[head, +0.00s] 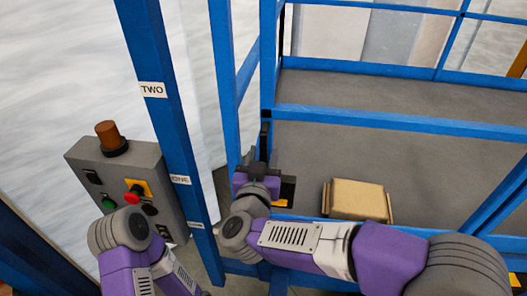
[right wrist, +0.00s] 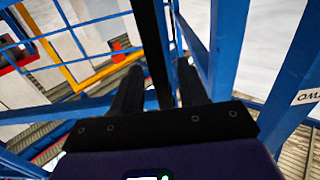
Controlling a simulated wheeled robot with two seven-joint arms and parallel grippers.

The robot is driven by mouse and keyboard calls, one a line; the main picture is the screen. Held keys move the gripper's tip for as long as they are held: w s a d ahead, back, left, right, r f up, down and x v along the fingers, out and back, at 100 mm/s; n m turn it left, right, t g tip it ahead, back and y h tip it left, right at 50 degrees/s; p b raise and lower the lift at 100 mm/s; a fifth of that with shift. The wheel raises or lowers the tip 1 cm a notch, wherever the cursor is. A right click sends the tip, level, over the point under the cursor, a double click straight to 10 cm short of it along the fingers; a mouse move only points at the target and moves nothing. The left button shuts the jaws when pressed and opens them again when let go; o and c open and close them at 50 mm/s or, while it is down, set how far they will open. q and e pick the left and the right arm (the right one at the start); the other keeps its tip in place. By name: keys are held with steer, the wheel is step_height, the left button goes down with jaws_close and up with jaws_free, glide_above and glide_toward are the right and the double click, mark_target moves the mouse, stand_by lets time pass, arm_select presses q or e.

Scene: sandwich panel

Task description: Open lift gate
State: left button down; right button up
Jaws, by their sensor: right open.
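The lift gate is a blue rail frame (head: 400,122) across the lift platform, right of the blue posts. My right gripper (head: 262,155) is at the gate's left end, close to the blue upright (head: 268,60). In the right wrist view my right gripper (right wrist: 158,88) has its two dark fingers apart. A black upright bar (right wrist: 150,40) runs between the fingers; I cannot tell whether either finger touches it. Blue posts stand just right of the fingers. My left arm shows at the lower left of the head view, but its gripper is not visible.
A grey control box (head: 120,175) with a red button, a green button and an orange-brown lamp is at the left. A blue post (head: 160,120) beside it carries labels such as "TWO". A cardboard box (head: 357,200) lies on the grey platform floor behind my right arm.

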steer(key=shift+w, duration=0.5)
steer(key=shift+c, duration=0.4)
jaws_close()
steer(key=shift+s+f, duration=0.1)
steer(key=shift+s, duration=0.05)
